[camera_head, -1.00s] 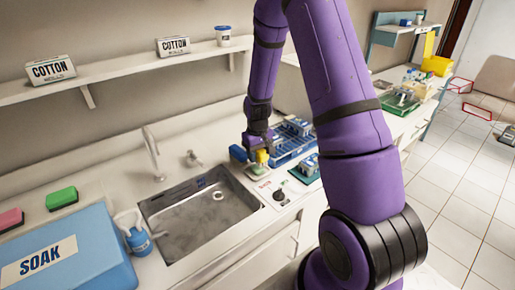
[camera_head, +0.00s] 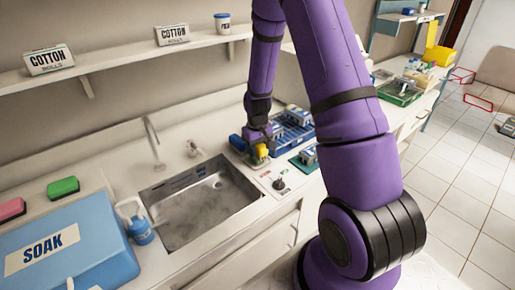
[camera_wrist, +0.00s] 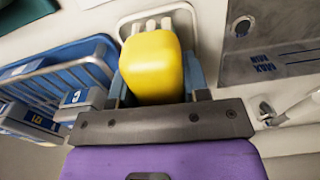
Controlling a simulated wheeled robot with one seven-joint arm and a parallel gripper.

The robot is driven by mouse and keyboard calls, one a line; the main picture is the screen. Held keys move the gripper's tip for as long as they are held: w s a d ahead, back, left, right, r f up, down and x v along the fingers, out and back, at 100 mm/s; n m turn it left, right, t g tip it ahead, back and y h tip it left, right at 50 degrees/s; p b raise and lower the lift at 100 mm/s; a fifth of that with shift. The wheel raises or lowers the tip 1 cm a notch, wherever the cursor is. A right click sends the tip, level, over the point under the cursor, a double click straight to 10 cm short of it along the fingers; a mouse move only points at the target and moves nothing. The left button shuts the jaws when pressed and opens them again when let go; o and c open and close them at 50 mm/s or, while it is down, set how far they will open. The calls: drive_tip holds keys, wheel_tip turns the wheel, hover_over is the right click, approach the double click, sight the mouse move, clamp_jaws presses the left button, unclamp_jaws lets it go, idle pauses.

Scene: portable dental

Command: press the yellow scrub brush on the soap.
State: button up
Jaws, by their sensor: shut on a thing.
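The yellow scrub brush (camera_wrist: 152,66) is held between the fingers of my gripper (camera_wrist: 160,90), which is shut on it. In the head view the brush (camera_head: 261,150) shows as a small yellow shape below my gripper (camera_head: 259,142), right of the sink. Just beyond the brush in the wrist view is a pale, ribbed dish (camera_wrist: 158,20). The soap cannot be made out; the brush covers most of that dish. Whether the brush touches the dish or anything in it cannot be told.
The metal sink (camera_head: 165,192) lies left of my gripper. A blue rack (camera_head: 296,135) stands close on the right, also in the wrist view (camera_wrist: 88,62). A blue SOAK box (camera_head: 60,255), a green sponge (camera_head: 63,187) and a pink sponge (camera_head: 11,209) are at the left.

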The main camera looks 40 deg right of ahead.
drive_tip(key=shift+f, duration=0.55)
idle(1.5)
drive_tip(key=shift+r, duration=3.5)
